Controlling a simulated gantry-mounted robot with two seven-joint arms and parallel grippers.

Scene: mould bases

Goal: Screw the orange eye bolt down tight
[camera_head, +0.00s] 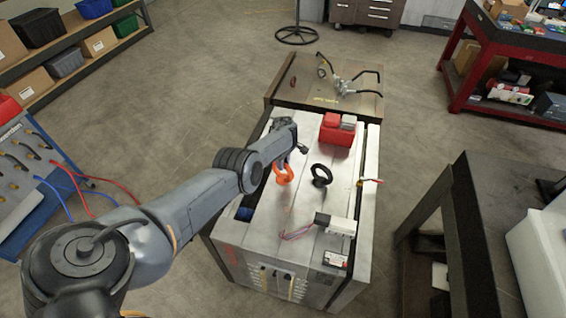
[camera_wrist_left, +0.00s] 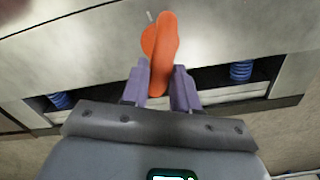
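The orange eye bolt (camera_head: 283,173) stands on the pale top of the mould base (camera_head: 300,205), left of a black eye bolt (camera_head: 321,175). My left gripper (camera_head: 289,159) is directly at the orange eye bolt, partly hidden by my own arm. In the left wrist view, the orange eye bolt (camera_wrist_left: 163,50) is seen nearly edge-on, its ring between the two purple fingers of my left gripper (camera_wrist_left: 160,82). The bolt's thread and seat are hard to make out. My right gripper is not in view.
A red box (camera_head: 337,134) sits on the mould base behind the black eye bolt. A white block (camera_head: 336,224) with wires lies near its front. A brown plate (camera_head: 309,92) with black-handled hardware is behind. A dark table (camera_head: 500,220) stands to the right.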

